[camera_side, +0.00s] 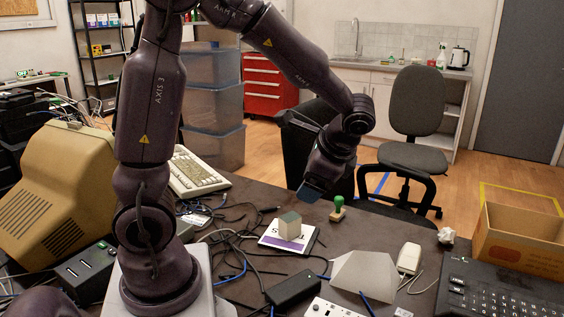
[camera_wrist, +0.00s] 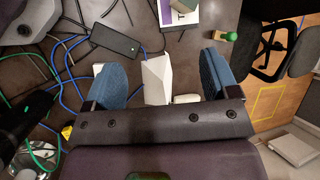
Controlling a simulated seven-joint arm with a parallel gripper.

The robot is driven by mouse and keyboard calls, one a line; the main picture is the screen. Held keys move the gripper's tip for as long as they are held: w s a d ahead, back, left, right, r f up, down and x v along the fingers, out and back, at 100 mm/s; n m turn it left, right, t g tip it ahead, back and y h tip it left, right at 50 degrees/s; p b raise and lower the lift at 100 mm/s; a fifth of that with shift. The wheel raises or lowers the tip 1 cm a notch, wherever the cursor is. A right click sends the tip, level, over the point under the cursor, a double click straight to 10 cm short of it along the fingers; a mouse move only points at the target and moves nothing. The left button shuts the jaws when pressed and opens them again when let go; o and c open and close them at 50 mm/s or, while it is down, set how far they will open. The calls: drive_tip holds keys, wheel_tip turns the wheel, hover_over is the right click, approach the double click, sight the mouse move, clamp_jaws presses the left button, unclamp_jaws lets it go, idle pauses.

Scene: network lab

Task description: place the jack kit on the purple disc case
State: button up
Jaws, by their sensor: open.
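A small beige box with a grey-green top, which I take for the jack kit (camera_side: 290,227), sits upright on the purple disc case (camera_side: 283,245). The case is flat, white and purple, and lies on the table. In the wrist view the box (camera_wrist: 186,5) is cut off by the top edge, and part of the case (camera_wrist: 165,14) shows beside it. My gripper (camera_side: 309,193) is open and apart from the box, above and behind it in the side view. In the wrist view nothing is held between its blue fingers (camera_wrist: 162,72).
A green-handled stamp (camera_side: 338,208) stands right of the case. A white wedge-shaped block (camera_side: 364,273), a black adapter (camera_side: 293,290) and a pale mouse (camera_side: 409,258) lie nearer the front. Cables cover the table left of the case. A cardboard box (camera_side: 520,248) and black keyboard stand at right.

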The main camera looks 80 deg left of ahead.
drive_tip(key=s+d+r+n+t+h, duration=0.5)
drive_tip(key=s+d+r+t+h, duration=0.1)
drive_tip(key=s+d+r+t, duration=0.1)
drive_tip(key=shift+s+d+r+n+t, duration=0.35)
drive_tip(key=shift+s+d+r, duration=0.6)
drive_tip(key=shift+d, duration=0.6)
